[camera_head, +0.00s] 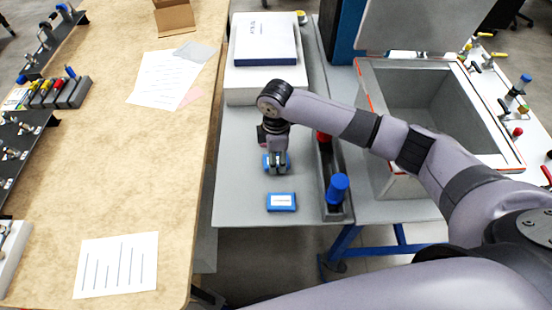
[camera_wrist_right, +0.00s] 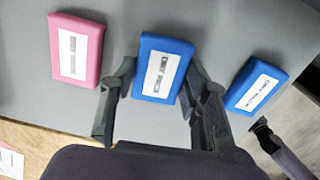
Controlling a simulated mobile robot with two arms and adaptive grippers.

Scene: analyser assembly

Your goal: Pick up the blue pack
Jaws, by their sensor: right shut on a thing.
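My right gripper (camera_head: 276,170) points down over the grey table in the head view and is shut on a blue pack (camera_head: 267,162). In the right wrist view this blue pack (camera_wrist_right: 162,68), with a white label, sits between the two fingers (camera_wrist_right: 160,105). I cannot tell whether it touches the table. A second blue pack (camera_head: 281,202) lies flat nearer to me; it also shows at the right in the wrist view (camera_wrist_right: 256,85). A pink pack (camera_wrist_right: 77,48) lies at the left there. My left gripper is not in view.
A white box with a blue-edged book or case (camera_head: 265,42) stands at the back of the grey table (camera_head: 238,180). A dark tray (camera_head: 335,210) with a blue-topped item (camera_head: 337,188) is right of the packs. A grey open bin (camera_head: 425,100) is farther right. A wooden bench (camera_head: 120,190) is left.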

